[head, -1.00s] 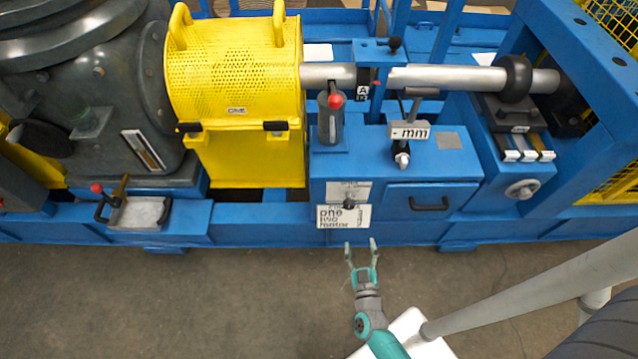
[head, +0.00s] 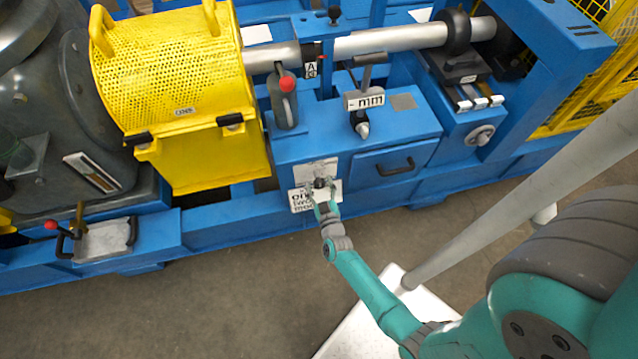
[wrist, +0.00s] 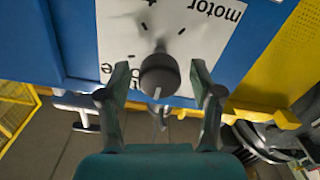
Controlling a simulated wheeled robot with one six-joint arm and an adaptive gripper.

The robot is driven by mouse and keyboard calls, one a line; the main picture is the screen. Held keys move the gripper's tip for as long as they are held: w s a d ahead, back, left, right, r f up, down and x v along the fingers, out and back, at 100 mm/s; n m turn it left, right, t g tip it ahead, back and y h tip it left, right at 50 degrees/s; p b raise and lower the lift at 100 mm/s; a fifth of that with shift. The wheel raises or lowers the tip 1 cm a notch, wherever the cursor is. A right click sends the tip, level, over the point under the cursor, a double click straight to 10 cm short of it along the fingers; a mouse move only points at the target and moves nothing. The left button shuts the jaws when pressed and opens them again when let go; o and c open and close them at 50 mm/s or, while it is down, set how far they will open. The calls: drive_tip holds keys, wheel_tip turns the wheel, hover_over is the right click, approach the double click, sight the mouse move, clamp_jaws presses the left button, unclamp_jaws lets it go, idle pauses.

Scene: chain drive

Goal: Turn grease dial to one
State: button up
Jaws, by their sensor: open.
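The grease dial (wrist: 159,76) is a dark round knob with a pale pointer line, on a white label plate (wrist: 190,35) with tick marks and printed words, upside down in the wrist view. My gripper (head: 322,198) is at the plate in the head view. In the wrist view my gripper (wrist: 160,80) is open, with one finger on each side of the dial. Gaps show between both fingers and the knob. Part of the lettering is hidden behind the knob and fingers.
A blue drawer with a dark handle (head: 396,167) is right of the dial. The yellow perforated guard (head: 175,80) stands to the left. A red-tipped lever (head: 287,84) and an mm sign (head: 364,99) are above.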

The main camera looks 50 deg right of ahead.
drive_tip(key=shift+w+d, duration=0.2)
drive_tip(key=c, duration=1.1)
drive_tip(key=shift+c, duration=0.2)
drive_tip(key=shift+m, duration=0.3)
drive_tip(key=m, duration=1.3)
